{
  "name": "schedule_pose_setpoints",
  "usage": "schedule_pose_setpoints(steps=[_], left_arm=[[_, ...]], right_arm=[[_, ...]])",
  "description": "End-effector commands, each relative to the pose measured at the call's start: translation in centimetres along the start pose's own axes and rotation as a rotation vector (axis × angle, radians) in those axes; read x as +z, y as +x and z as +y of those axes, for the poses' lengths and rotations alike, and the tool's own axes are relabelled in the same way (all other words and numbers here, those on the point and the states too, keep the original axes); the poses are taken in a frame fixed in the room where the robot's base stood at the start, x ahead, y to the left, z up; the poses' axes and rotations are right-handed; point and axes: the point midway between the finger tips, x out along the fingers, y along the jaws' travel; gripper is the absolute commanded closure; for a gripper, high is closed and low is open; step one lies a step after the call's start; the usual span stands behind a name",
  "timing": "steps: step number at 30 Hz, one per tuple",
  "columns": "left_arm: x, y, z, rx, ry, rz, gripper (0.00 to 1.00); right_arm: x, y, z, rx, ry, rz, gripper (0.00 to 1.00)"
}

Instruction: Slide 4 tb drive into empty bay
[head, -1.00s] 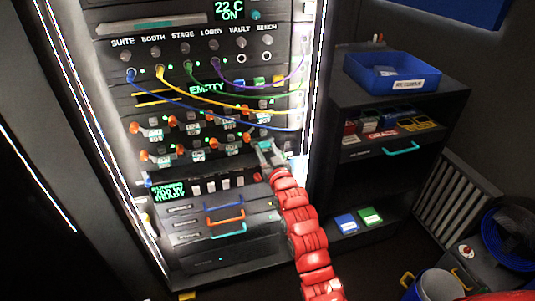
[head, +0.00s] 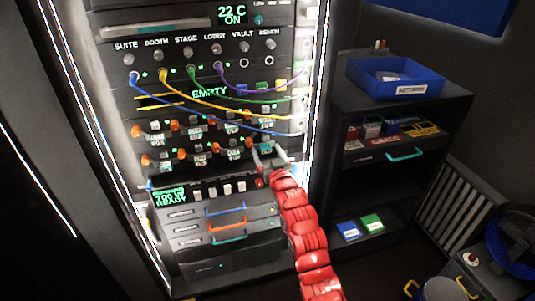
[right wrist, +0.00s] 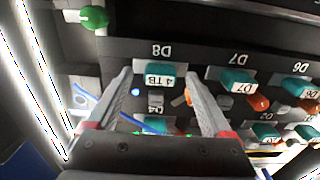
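A teal drive front labelled 4 TB (right wrist: 160,79) shows in the right wrist view, by the upside-down D8 label (right wrist: 162,51). My right gripper (right wrist: 160,80) is open there, with one finger on each side of this drive front and visible gaps beside it. In the head view my right gripper (head: 267,153) is at the right end of the lower drive row. Which bay is empty is not clear to me. My left gripper is not in view.
Other teal drive fronts (right wrist: 238,80) with orange latches sit beside it. Blue, yellow, green and purple cables (head: 232,124) hang across the rack above the drive rows. A dark shelf with a blue bin (head: 395,80) stands to the right.

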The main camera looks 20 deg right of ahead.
Motion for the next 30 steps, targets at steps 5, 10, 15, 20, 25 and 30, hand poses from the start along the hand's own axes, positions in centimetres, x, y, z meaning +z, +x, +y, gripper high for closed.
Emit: schedule_pose_setpoints(steps=[5, 10, 15, 20, 25, 30], left_arm=[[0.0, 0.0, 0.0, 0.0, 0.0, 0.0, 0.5], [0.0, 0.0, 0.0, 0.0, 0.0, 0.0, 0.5], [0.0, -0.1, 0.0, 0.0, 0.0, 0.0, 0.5], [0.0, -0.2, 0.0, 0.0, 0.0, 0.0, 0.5], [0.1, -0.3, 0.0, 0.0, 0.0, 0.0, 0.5], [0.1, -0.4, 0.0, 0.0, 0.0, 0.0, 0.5]], right_arm=[[0.1, 0.0, 0.0, 0.0, 0.0, -0.001, 0.16], [0.2, -0.6, 0.0, 0.0, -0.001, -0.003, 0.16], [0.1, -2.7, 0.1, 0.001, 0.0, 0.0, 0.16], [0.2, -5.8, 0.1, 0.001, -0.001, -0.002, 0.16], [0.2, -9.4, 0.1, 0.002, -0.001, -0.002, 0.16], [0.2, -13.0, 0.1, 0.001, 0.0, -0.001, 0.16]])
